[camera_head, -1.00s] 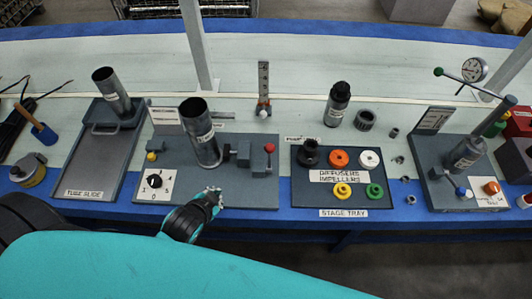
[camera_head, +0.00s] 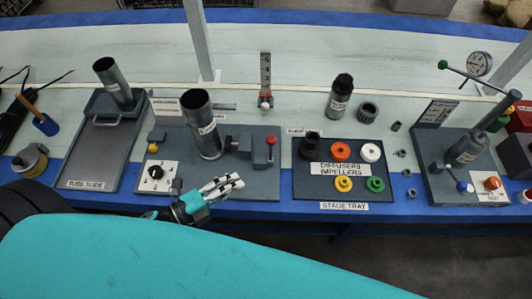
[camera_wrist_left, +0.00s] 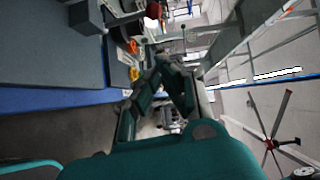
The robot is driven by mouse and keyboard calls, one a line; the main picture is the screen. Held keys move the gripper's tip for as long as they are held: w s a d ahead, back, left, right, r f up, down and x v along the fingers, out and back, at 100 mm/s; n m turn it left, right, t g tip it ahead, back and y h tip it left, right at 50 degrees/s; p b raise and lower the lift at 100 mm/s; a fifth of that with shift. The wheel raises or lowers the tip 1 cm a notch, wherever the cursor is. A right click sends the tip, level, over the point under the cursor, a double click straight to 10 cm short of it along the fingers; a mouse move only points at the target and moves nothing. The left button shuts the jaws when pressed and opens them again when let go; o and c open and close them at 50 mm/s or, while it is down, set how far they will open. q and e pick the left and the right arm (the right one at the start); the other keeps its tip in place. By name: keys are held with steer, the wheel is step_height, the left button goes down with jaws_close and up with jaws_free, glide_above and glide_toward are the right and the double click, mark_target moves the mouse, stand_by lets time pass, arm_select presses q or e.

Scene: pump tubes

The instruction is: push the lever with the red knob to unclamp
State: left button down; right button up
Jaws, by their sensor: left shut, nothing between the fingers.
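The lever's red knob (camera_head: 271,141) stands on a short upright stem at the right end of a grey clamp fixture plate (camera_head: 255,187). A metal tube (camera_head: 204,128) stands upright in the fixture, left of the grey clamp blocks (camera_head: 238,146). My left gripper (camera_head: 236,183) is shut and empty over the front part of the plate, its fingers pointing right. It is in front of and left of the knob, apart from it. In the left wrist view my left gripper (camera_wrist_left: 165,75) shows in the middle, and a red knob (camera_wrist_left: 152,11) shows at the top edge. My right gripper is out of view.
A stage tray (camera_head: 320,187) with coloured rings is right of the fixture. A dial switch box (camera_head: 155,175) is at the plate's left front. A tube slide board (camera_head: 100,160) is farther left. A black-capped cylinder (camera_head: 340,97) stands behind the tray.

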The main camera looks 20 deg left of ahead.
mark_target(271, 148)
arm_select(q)
steer(key=w+a+p+x, duration=0.1)
steer(key=a+p+x, duration=0.1)
steer(key=x, duration=1)
steer(key=shift+w, duration=0.5)
steer(key=shift+a, duration=0.15)
